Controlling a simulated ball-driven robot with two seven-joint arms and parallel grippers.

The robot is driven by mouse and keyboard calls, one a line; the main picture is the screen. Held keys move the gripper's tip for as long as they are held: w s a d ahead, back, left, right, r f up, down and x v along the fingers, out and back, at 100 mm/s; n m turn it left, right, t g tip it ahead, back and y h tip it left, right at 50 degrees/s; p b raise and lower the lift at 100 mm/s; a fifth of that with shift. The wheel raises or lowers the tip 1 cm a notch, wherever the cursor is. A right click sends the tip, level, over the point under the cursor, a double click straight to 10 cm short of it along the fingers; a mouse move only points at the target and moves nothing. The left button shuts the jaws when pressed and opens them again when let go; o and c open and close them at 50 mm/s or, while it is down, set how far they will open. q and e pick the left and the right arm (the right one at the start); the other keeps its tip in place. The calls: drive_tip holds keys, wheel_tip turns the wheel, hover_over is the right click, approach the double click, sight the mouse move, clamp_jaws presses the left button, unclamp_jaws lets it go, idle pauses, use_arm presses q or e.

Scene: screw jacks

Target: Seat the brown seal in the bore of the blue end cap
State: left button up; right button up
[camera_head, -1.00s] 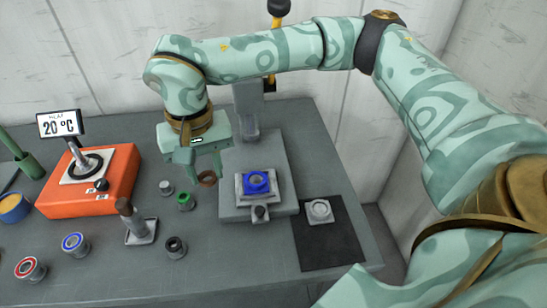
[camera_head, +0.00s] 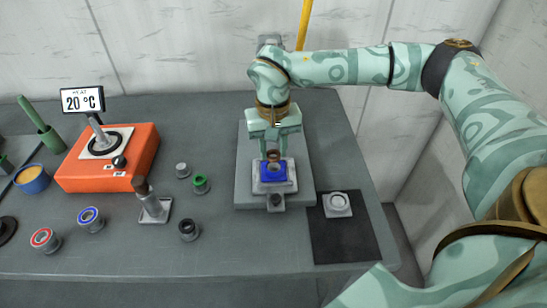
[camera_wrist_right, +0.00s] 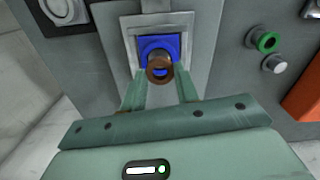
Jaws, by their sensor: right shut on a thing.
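The blue end cap (camera_head: 286,177) sits in the grey fixture on the press plate, and it also shows in the wrist view (camera_wrist_right: 172,43). My right gripper (camera_head: 273,154) is shut on the brown seal (camera_head: 273,156) over the cap. In the wrist view the seal (camera_wrist_right: 159,67) is between the fingertips (camera_wrist_right: 160,76) and overlaps the near part of the cap, hiding part of its bore. The seal looks to be above the cap, but I cannot tell the exact gap. My left gripper is not in view.
The grey press base (camera_head: 248,150) bears the fixture. A dark mat (camera_head: 345,240) with a pale ring part (camera_head: 337,204) lies to the right. Green (camera_head: 200,184), black, blue and red ring parts, an upright tool (camera_head: 150,203) and an orange heater (camera_head: 80,172) stand left.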

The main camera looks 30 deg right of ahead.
sight(274, 154)
wheel_tip(274, 154, down, 4)
drive_tip(key=shift+w+d+r+b, duration=0.1)
drive_tip(key=shift+d+r+b, duration=0.05)
drive_tip(key=shift+r+b, duration=0.15)
drive_tip(key=shift+f, duration=0.2)
